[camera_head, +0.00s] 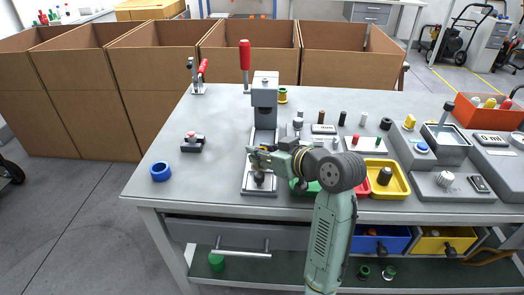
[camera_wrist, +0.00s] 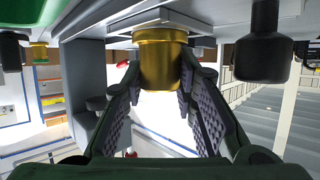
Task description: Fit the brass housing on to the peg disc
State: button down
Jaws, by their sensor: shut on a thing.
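My gripper (camera_head: 257,160) is low over the front of the grey press base plate (camera_head: 260,188). In the wrist view my gripper (camera_wrist: 160,75) has its two ribbed fingers against the sides of the brass housing (camera_wrist: 162,52), a gold cylinder with a wider rim. The wrist view is turned over, with the base plate (camera_wrist: 165,18) at the top. The housing's far end is at or very close to that plate; I cannot tell whether it touches. A small dark piece shows just below the gripper in the head view. I cannot make out the peg disc.
The press column (camera_head: 265,100) stands right behind my gripper. A yellow tray (camera_head: 400,180) is to the right, with small parts and gauges beyond. The left front tabletop is mostly clear.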

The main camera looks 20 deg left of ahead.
jog(key=shift+f, duration=0.1)
jog(key=c, duration=1.2)
grip_release()
